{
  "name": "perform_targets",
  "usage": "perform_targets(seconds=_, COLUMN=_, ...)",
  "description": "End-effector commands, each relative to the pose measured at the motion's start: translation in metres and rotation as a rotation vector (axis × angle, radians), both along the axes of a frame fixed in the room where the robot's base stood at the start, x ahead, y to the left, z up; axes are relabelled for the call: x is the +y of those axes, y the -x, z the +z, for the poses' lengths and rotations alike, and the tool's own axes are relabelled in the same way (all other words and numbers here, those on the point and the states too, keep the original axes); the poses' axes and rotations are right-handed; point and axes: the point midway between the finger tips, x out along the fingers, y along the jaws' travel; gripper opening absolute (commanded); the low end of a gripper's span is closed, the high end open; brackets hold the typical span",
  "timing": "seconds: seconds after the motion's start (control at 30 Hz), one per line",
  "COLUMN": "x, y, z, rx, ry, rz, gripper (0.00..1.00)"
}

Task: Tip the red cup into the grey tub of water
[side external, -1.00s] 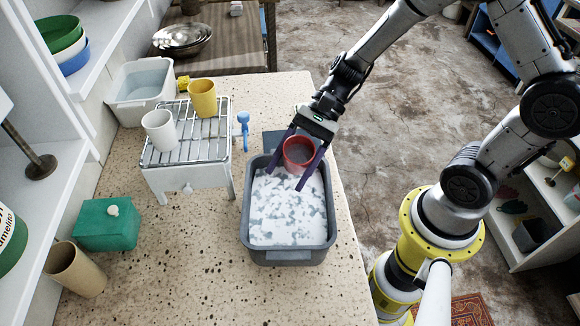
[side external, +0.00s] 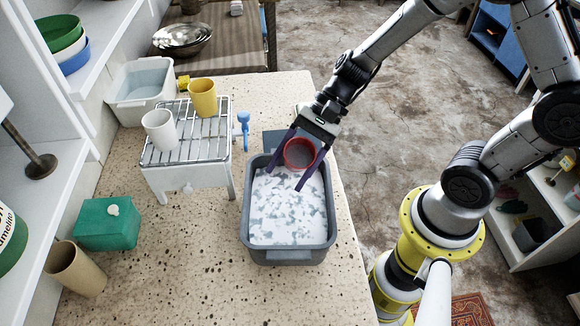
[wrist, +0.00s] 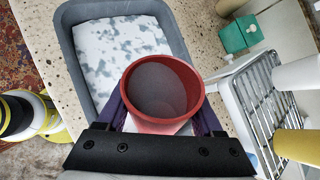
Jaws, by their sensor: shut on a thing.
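The red cup (side external: 299,153) is between the two purple fingers of my gripper (side external: 303,168), which is shut on it. The cup is over the far end of the grey tub (side external: 290,256). In the wrist view the cup (wrist: 170,122) has its mouth toward the camera, and its inside looks dark grey. What is in the cup is hard to tell. The tub (wrist: 72,60) holds water with patchy white foam on top. My gripper in the wrist view (wrist: 162,108) has one finger on each side of the cup.
A wire rack (side external: 186,136) left of the tub carries a white cup (side external: 160,130) and a yellow cup (side external: 203,98). A blue-handled brush or tap (side external: 243,130) is beside it. A green box (side external: 106,225) and tan cup (side external: 76,270) stand at the left. The counter between is clear.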

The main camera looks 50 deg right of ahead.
Motion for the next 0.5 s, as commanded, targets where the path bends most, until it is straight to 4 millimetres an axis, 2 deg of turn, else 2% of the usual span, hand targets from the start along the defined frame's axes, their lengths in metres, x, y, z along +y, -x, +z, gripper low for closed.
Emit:
perform_targets(seconds=0.23, x=0.0003, y=0.0000, z=0.0003, rx=-0.008, ry=0.006, rz=0.001, gripper=0.00)
perform_targets(seconds=0.5, x=0.0009, y=0.0004, z=-0.0019, rx=-0.115, ry=0.100, rz=0.002, gripper=0.00)
